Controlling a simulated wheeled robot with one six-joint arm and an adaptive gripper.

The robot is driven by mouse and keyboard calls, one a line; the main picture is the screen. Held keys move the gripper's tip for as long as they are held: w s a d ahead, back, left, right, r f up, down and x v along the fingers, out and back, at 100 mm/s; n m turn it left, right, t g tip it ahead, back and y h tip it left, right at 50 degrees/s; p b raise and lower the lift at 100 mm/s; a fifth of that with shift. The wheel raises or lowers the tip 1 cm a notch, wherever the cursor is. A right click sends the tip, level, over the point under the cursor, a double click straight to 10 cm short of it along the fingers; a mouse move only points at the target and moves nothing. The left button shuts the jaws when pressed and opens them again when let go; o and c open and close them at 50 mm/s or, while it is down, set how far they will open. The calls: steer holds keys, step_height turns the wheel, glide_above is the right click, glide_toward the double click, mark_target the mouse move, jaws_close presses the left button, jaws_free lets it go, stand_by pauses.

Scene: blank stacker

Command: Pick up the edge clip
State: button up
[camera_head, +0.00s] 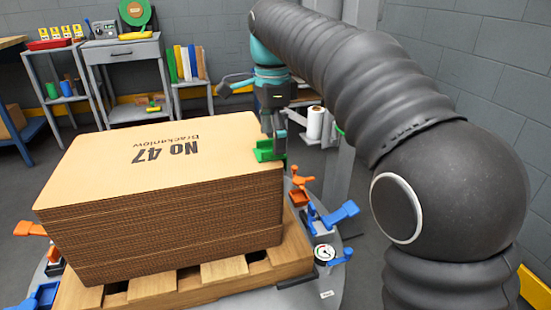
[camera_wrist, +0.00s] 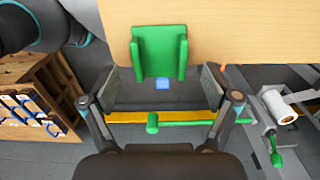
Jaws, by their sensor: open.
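The stack stands on a wooden pallet (camera_head: 180,283) on a round grey platform. Orange and blue clamps (camera_head: 340,214) and a dial gauge (camera_head: 324,252) stand at its right. A grey workbench (camera_head: 125,52) and shelves stand behind. A paper roll (camera_wrist: 279,107) shows at right in the wrist view.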

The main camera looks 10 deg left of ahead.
steer(key=shift+f+b, duration=0.55)
steer(key=shift+f, duration=0.3)
steer(key=shift+r, duration=0.1)
steer(key=c, duration=1.1)
steer(key=shift+r, duration=0.1)
steer(key=shift+c, duration=0.2)
step_height(320, 180, up, 10)
steer(key=p, duration=0.3)
steer(key=shift+p, duration=0.35)
